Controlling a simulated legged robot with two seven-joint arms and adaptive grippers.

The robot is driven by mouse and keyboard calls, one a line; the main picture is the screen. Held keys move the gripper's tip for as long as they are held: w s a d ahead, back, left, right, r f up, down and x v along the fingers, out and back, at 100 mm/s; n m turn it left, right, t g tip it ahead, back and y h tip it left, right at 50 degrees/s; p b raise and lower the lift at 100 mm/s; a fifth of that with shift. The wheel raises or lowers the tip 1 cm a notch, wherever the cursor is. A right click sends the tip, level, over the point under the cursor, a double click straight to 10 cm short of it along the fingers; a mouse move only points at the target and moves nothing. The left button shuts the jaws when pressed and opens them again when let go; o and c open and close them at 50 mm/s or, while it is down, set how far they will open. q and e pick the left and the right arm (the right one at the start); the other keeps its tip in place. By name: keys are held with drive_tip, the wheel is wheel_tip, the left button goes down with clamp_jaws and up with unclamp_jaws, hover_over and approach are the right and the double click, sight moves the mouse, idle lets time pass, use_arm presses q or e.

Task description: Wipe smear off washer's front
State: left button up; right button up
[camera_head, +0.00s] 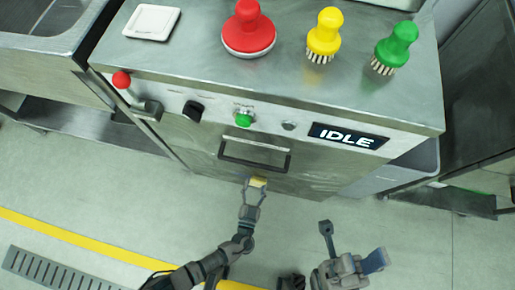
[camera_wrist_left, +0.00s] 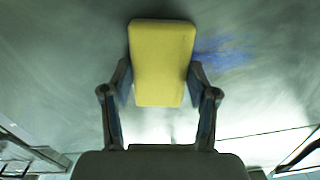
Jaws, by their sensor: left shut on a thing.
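The washer (camera_head: 185,150) is a steel cabinet with a dark handle on its front and a lit sign reading IDLE. My left gripper (camera_head: 254,187) is shut on a yellow sponge (camera_head: 258,182) just below the handle, close to the front. In the left wrist view the sponge (camera_wrist_left: 162,62) sits between both fingers, in front of the steel panel. A blue smear (camera_wrist_left: 225,52) shows on the panel directly right of the sponge. I cannot tell whether the sponge touches the panel. My right gripper (camera_head: 350,262) is low, away from the washer, its fingers apart and empty.

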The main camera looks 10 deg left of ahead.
sight(239, 175)
use_arm(q)
drive_tip(key=shift+a, duration=0.5)
drive_tip(key=shift+w+a, duration=0.15)
drive_tip(key=shift+a, duration=0.8)
drive_tip(key=shift+a, duration=0.95)
drive_tip(key=shift+w+a, duration=0.1)
drive_tip(key=shift+a, duration=0.9)
drive_tip(key=shift+a, duration=0.1)
